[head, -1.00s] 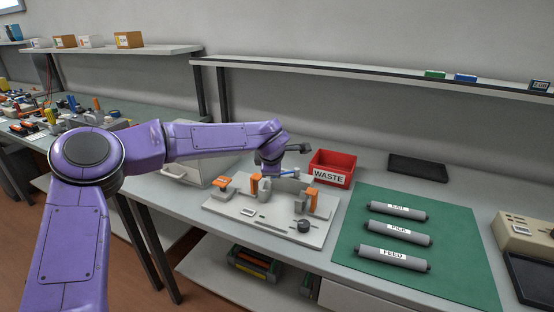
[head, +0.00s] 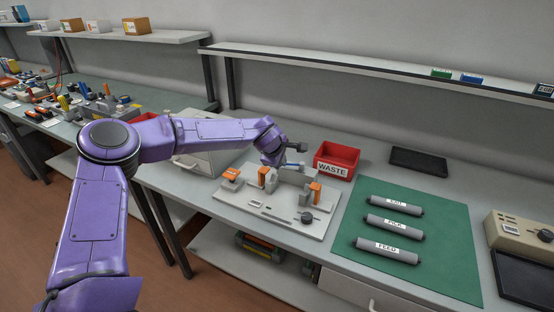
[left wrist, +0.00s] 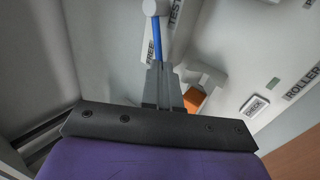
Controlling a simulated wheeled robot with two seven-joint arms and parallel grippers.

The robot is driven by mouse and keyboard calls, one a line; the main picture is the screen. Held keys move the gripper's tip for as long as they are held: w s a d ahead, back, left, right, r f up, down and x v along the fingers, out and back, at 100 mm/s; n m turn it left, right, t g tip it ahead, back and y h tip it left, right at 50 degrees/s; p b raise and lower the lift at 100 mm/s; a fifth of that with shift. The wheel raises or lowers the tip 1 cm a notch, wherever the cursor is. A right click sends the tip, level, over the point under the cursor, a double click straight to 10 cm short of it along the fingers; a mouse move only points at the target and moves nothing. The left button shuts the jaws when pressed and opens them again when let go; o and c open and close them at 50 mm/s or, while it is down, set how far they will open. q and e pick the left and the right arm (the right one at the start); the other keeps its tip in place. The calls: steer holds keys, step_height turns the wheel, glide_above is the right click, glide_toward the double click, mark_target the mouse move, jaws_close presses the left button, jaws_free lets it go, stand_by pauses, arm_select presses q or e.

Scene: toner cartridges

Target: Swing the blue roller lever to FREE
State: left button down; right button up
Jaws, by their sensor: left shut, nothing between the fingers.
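The blue lever (left wrist: 157,38) shows in the left wrist view as a thin blue rod below a pale round end. It lies between the FREE label (left wrist: 150,52) on its left and the TEST label (left wrist: 175,14) on its right. My left gripper (left wrist: 159,66) is shut and empty, its tips at the lower visible end of the rod; I cannot tell whether they touch it. In the head view my left gripper (head: 285,163) is over the back of the pale test fixture (head: 240,205), and the lever is mostly hidden there. My right gripper is not in view.
Orange-topped blocks (head: 316,190) and a dark knob (head: 306,217) stand on the fixture. A red WASTE bin (head: 337,170) is close behind it. A green mat (head: 440,262) with three grey rollers lies to the right. A CHECK plate (left wrist: 255,105) shows in the left wrist view.

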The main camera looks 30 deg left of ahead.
arm_select(q)
steer(key=shift+w+d, duration=0.1)
steer(key=shift+d, duration=0.1)
steer(key=p+v, duration=0.2)
steer(key=v, duration=1.2)
